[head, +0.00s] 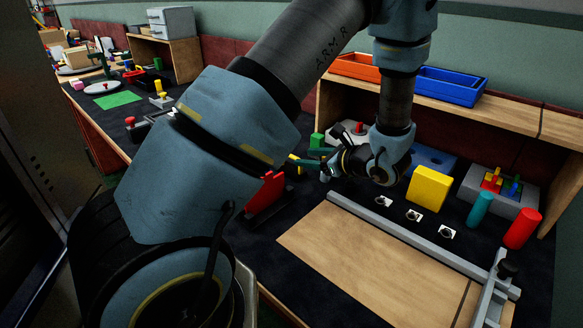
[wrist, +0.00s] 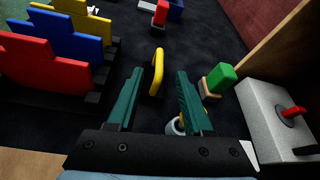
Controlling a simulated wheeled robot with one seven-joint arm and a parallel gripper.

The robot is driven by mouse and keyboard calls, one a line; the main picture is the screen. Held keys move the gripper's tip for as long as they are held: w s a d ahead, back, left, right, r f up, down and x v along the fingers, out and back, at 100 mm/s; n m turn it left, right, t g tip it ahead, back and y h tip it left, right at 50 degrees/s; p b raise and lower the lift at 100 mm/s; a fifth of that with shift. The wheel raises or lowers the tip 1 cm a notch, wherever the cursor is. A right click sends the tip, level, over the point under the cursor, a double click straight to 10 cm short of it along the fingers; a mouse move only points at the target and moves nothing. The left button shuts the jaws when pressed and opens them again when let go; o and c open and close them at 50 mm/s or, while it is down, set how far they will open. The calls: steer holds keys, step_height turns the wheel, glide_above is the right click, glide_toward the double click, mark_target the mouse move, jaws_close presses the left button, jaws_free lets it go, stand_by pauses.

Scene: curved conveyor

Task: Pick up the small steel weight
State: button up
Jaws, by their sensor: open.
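My gripper (head: 318,161) is open and empty, low over the dark work surface. In the wrist view its two green fingers (wrist: 160,72) are spread apart. A small grey, round-topped cylinder (wrist: 172,127) shows beside the lower part of the right finger, partly hidden by it; it may be the steel weight, but I cannot tell for sure. A yellow upright loop (wrist: 157,70) stands beyond and between the fingers. In the head view several small silvery pieces on pale squares (head: 413,215) lie in front of the yellow block; what they are is unclear.
A red stepped board (wrist: 40,70) stands left of my fingers, with blue and yellow ones behind. A green block (wrist: 221,77) on wood and a grey box (wrist: 270,120) with a red lever stand to the right. A yellow block (head: 429,188) and red cylinder (head: 522,229) stand further right.

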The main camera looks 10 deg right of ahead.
mark_target(295, 157)
steer(key=p+x, duration=0.1)
steer(key=x, duration=0.4)
steer(key=shift+f, duration=0.1)
jaws_close()
stand_by(1.3)
